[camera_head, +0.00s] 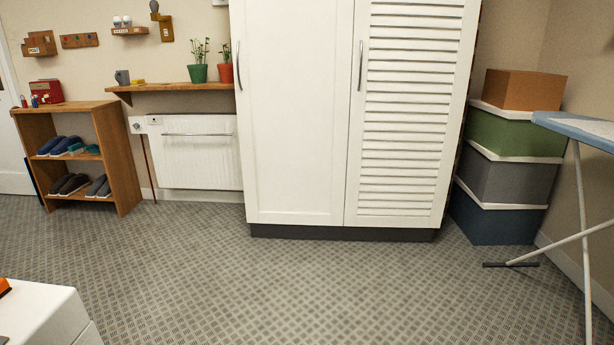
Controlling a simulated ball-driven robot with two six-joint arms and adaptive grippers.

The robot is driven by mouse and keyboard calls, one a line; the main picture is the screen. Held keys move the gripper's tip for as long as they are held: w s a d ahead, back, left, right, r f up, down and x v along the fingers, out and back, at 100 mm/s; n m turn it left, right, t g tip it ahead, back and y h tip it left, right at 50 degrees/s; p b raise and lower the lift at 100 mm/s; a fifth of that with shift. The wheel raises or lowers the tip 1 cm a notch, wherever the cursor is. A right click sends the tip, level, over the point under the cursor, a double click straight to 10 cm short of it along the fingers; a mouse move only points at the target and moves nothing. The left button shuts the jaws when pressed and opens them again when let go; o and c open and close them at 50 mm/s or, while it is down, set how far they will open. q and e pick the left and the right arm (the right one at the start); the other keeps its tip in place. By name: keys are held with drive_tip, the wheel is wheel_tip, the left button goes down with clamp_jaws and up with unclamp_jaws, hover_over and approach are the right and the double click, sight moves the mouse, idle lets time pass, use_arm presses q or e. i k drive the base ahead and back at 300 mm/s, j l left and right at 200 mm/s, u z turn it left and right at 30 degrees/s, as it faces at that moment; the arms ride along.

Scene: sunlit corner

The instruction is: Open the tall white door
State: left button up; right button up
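A tall white cabinet stands against the back wall, with two tall white doors side by side. The left door (293,120) is plain and flat, with a curved metal handle (239,66) near its left edge. The right door (415,115) has louvred slats and a curved metal handle (360,66) near its left edge. Both doors look shut. The cabinet's top is cut off by the frame. Neither of my grippers is in view.
A wooden shoe rack (118,160), a radiator (195,152) and a wall shelf (170,88) with plants stand left of the cabinet. Stacked boxes (508,178) and an ironing board (580,128) are on the right. A white unit (40,312) is at lower left. The patterned floor (300,285) before the cabinet is clear.

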sight(292, 59)
drive_tip(key=i+u, duration=0.2)
drive_tip(key=i, duration=0.4)
drive_tip(key=i+l+u, duration=0.15)
drive_tip(key=i, duration=0.45)
drive_tip(key=i+l+u, duration=0.2)
drive_tip(key=i, duration=0.45)
drive_tip(key=i+j+z, duration=0.15)
drive_tip(key=i+j, duration=0.25)
drive_tip(key=i, duration=0.2)
drive_tip(key=i+j+z, duration=0.1)
drive_tip(key=i+j, duration=0.35)
drive_tip(key=i, duration=0.1)
